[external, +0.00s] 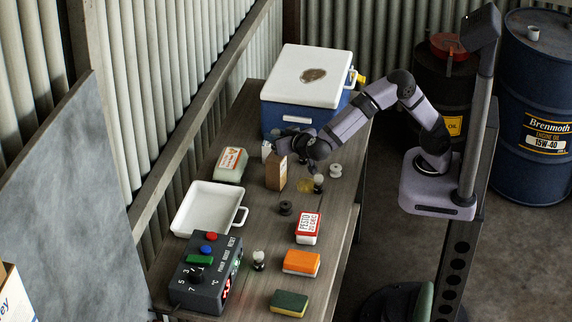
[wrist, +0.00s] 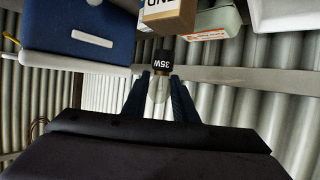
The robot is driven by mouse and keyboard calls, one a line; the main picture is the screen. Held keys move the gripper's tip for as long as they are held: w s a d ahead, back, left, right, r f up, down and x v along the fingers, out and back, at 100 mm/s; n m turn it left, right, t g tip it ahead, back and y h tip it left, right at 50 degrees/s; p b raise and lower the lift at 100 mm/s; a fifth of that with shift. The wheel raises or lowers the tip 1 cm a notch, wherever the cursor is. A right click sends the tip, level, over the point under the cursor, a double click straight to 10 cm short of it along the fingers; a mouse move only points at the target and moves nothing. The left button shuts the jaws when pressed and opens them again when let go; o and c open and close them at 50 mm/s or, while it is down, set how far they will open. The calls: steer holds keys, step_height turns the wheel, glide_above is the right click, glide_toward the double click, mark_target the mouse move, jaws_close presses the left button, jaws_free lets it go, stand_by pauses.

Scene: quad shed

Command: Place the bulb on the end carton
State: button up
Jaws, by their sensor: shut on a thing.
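The bulb (wrist: 157,88) has pale glass and a black base marked 35W. My gripper (wrist: 160,84) is shut on its glass in the wrist view, with a blue finger on each side. The black base points to the top of that picture, towards a brown carton (wrist: 170,13) marked END. I cannot tell whether base and carton touch. In the external view the brown carton (external: 276,174) stands upright on the bench, with my gripper (external: 282,146) close above its top; the held bulb is not clear there.
A blue cooler (external: 306,79) with a white lid stands behind. Two other bulbs (external: 318,181) (external: 258,259) stand on the bench. A white tray (external: 187,229), a control box (external: 202,286), a red-and-white box (external: 308,228) and sponges (external: 301,263) take the front.

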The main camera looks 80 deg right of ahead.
steer(key=shift+f, duration=1.5)
steer(key=shift+f, duration=0.15)
steer(key=o, duration=1)
steer(key=shift+o, duration=0.2)
steer(key=v, duration=1.2)
steer(key=shift+b, duration=0.3)
